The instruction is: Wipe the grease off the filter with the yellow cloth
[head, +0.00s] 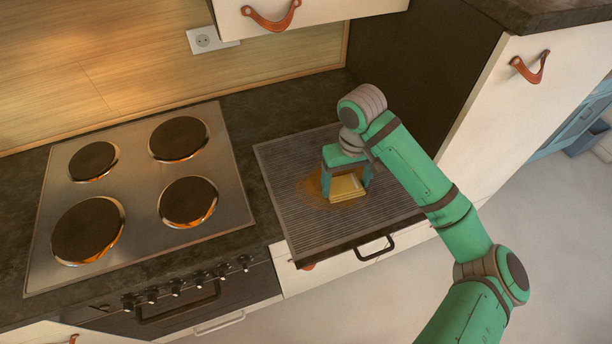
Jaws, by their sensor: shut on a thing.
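The filter (380,208) is a dark ribbed panel with a black handle at its front edge, lying on the counter to the right of the hob. A brown grease patch (312,190) shows on its middle, left of and around the cloth. The yellow cloth (346,187) is a folded pad over part of the patch. My gripper (346,182) is shut on the cloth from above, with a finger on each side. The cloth looks to be at the filter's surface, but contact cannot be told for sure. The grease under the cloth is hidden.
A hob (135,190) with several round plates lies to the left. A tall white cabinet (500,130) with a dark side panel stands close on the right. A wall cabinet (300,14) with a leather pull hangs above the back. The filter's front edge overhangs the counter.

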